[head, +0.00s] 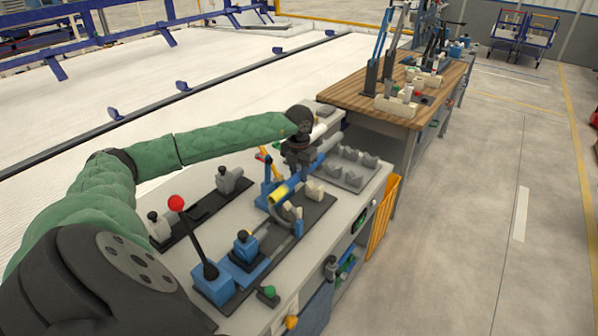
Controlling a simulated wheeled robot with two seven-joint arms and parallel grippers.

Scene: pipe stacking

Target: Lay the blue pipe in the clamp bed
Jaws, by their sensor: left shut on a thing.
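The blue pipe (298,182) has a yellow band near its lower-left end. My left gripper (302,168) reaches in from above and is shut on the pipe. The pipe slants from lower left to upper right across the picture. The clamp bed (312,211) is a dark plate with cream cradle blocks (291,211) on the bench. The pipe appears just over or at these blocks; I cannot tell whether it touches them. The gripper hides part of the pipe. My right gripper is not in view.
A blue lever base with a red-knobbed lever (205,255) stands at the bench's near end. A grey rack (350,167) with several grey blocks lies beyond the clamp bed. A wooden-topped bench (372,118) stands farther back. Open floor (480,220) is on the right.

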